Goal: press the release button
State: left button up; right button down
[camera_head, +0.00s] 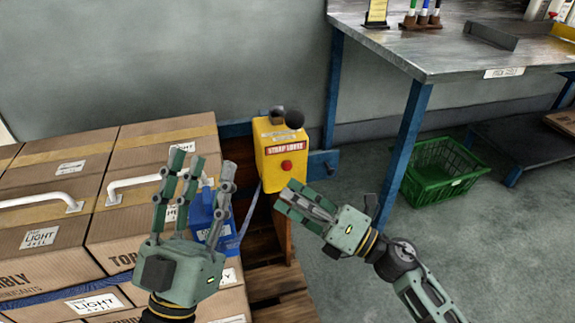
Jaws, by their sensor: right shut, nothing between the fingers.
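My left gripper (198,168) is open and empty, fingers pointing up, left of the yellow box, in front of the cartons and partly covering a blue object (204,218).
Brown cartons (120,150) with white handles and blue straps fill the left, on a wooden pallet (275,283). A metal workbench (430,50) with blue legs stands at the upper right. A green crate (440,170) sits below it.

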pick_arm(q)
jog(key=shift+w+d+f+g, duration=0.1)
jog(key=shift+w+f+g, duration=0.85)
jog(key=shift+f, duration=0.3)
pick_arm(e)
jog(key=shift+s+d, duration=0.2)
jog(key=shift+s, duration=0.45)
jog(key=shift+s+d, duration=0.2)
jog(key=shift+s, duration=0.4)
